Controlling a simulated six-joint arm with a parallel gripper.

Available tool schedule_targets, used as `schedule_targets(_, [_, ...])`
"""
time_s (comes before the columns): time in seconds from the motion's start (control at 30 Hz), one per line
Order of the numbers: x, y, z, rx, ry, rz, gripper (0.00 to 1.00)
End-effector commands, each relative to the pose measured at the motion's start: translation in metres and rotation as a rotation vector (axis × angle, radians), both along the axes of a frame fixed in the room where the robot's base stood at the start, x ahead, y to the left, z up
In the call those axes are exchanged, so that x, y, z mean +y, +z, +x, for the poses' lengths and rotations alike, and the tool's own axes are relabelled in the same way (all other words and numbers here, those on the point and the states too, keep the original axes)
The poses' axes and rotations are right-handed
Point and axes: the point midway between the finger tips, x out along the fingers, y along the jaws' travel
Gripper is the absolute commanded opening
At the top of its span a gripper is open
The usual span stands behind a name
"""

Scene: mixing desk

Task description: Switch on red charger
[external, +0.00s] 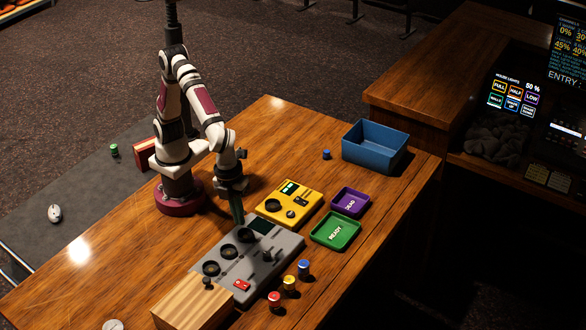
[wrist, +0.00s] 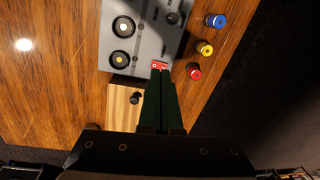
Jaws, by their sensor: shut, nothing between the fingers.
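A red rocker switch (external: 241,286) sits on the front part of the grey panel (external: 258,270). In the wrist view the red switch (wrist: 160,66) lies just beyond my fingertips. A red box (external: 146,153) stands behind my arm's base, partly hidden by my arm. I cannot tell which of these is the red charger. My gripper (external: 239,221) points down over the far end of the grey panel, by its dials. Its green fingers (wrist: 160,76) are shut and empty. Their height above the panel is not clear.
A wooden block (external: 190,303) adjoins the grey panel. Red, yellow and blue cylinders (external: 289,282) stand along its right side. A yellow device (external: 270,207), purple tray (external: 337,206), green tray (external: 320,238) and blue bin (external: 399,160) lie beyond. The desk's left side is mostly clear.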

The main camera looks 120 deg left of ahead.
Motion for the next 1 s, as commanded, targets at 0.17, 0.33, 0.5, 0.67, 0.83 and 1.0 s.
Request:
schedule_targets(0.17, [-0.048,-0.024,0.027,-0.009,-0.160,-0.010,0.00])
schedule_targets(0.33, [-0.054,-0.026,0.030,-0.012,-0.182,-0.011,0.00])
schedule_targets(0.5, [-0.054,-0.026,0.030,-0.011,-0.179,-0.011,0.00])
schedule_targets(0.67, [-0.053,-0.040,0.031,-0.009,-0.177,-0.010,0.00])
schedule_targets(0.83, [-0.053,-0.076,0.035,-0.007,-0.176,-0.009,0.00])
schedule_targets(1.0, [-0.052,-0.114,0.040,-0.007,-0.176,-0.009,0.00])
